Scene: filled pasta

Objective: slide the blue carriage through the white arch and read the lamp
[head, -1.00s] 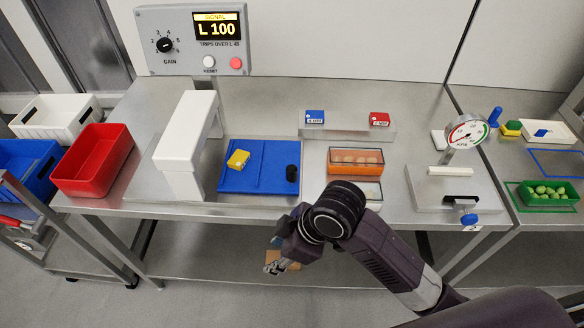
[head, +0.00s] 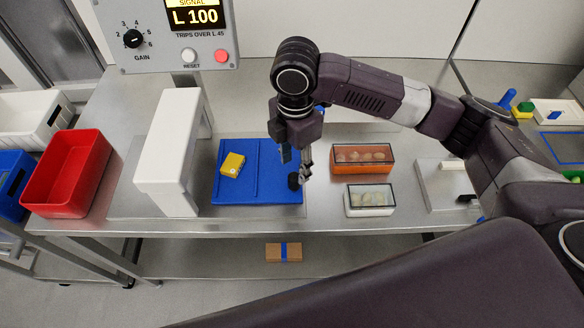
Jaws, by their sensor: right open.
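The flat blue carriage (head: 262,187) lies on the bench, just right of the white arch (head: 162,150). A yellow block (head: 232,164) sits on its left part. A black knob (head: 294,182) stands at its right end. My right gripper (head: 304,170) points down at the knob, open; its fingers partly cover the knob, and I cannot tell whether they touch it. A grey panel (head: 221,38) behind reads "SIGNAL L 100" and "TRIPS OVER L 45". It has a red round lamp or button (head: 221,56). My left gripper is out of view.
An orange box (head: 362,169) and a white box (head: 369,212), both with clear lids, stand right of the carriage. A red bin (head: 42,190) is left of the arch. A brown parcel (head: 275,253) lies on the lower shelf. The bench's front edge is close.

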